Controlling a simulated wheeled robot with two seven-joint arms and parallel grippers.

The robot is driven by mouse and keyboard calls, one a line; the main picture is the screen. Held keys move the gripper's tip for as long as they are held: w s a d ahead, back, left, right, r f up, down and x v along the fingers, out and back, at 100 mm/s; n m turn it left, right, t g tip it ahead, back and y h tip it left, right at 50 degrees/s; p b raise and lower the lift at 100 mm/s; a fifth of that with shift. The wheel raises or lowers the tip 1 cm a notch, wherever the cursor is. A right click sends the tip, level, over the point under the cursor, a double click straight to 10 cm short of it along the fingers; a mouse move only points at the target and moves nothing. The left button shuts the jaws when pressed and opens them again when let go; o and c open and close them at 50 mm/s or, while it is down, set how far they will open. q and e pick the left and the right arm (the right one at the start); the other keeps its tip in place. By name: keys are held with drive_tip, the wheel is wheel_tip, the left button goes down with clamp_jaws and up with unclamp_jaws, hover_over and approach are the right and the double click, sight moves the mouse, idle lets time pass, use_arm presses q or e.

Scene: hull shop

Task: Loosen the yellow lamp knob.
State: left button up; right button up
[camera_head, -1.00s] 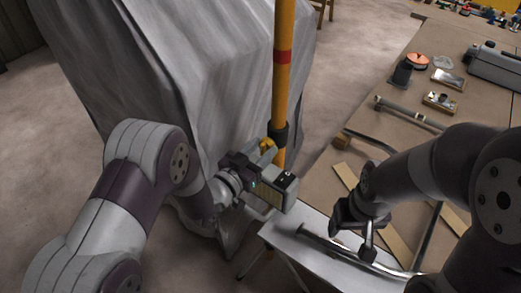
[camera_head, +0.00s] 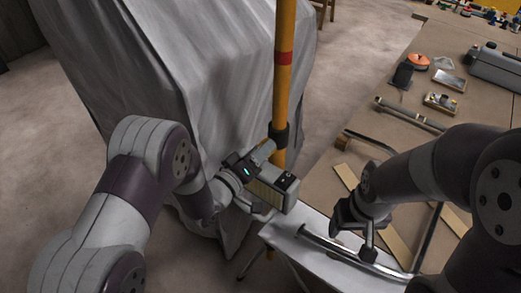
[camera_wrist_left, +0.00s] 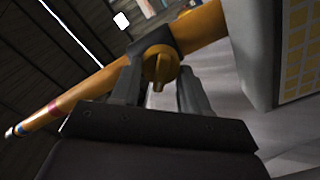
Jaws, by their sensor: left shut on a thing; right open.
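The yellow lamp knob (camera_wrist_left: 160,66) sits on a dark collar on the yellow pole. It shows between the fingers of my left gripper (camera_wrist_left: 168,88) in the left wrist view. In the head view the left gripper (camera_head: 266,150) is at the pole's dark collar (camera_head: 280,133) and hides the knob. It is shut on the knob. A boxy grey lamp head with a yellow gridded face (camera_head: 272,188) is close beside the gripper; it also shows at the right of the wrist view (camera_wrist_left: 300,45). My right gripper (camera_head: 352,232) is open over a bent metal tube.
The yellow pole (camera_head: 284,65) stands against a large grey draped cover (camera_head: 190,70). At right, a brown workbench (camera_head: 400,150) holds tubes, wooden strips, small parts and a grey case (camera_head: 495,65). The metal tube (camera_head: 345,250) lies on a pale sheet below the right gripper.

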use_arm(q)
drive_tip(key=n, duration=0.3)
drive_tip(key=shift+f+n, duration=0.15)
drive_tip(key=shift+n, duration=0.15)
drive_tip(key=n+p, duration=0.1)
drive_tip(key=n, duration=0.2)
drive_tip(key=shift+n, duration=0.3)
drive_tip(key=n, duration=0.3)
drive_tip(key=n+p, duration=0.1)
drive_tip(key=n, duration=0.2)
drive_tip(key=shift+f+n, duration=0.2)
drive_tip(key=shift+n, duration=0.1)
drive_tip(key=o, duration=1)
drive_tip(key=shift+a, duration=0.1)
drive_tip(key=b+v, duration=0.1)
drive_tip(key=v, duration=1.1)
drive_tip(key=shift+s+a, duration=0.1)
drive_tip(key=shift+s, duration=0.2)
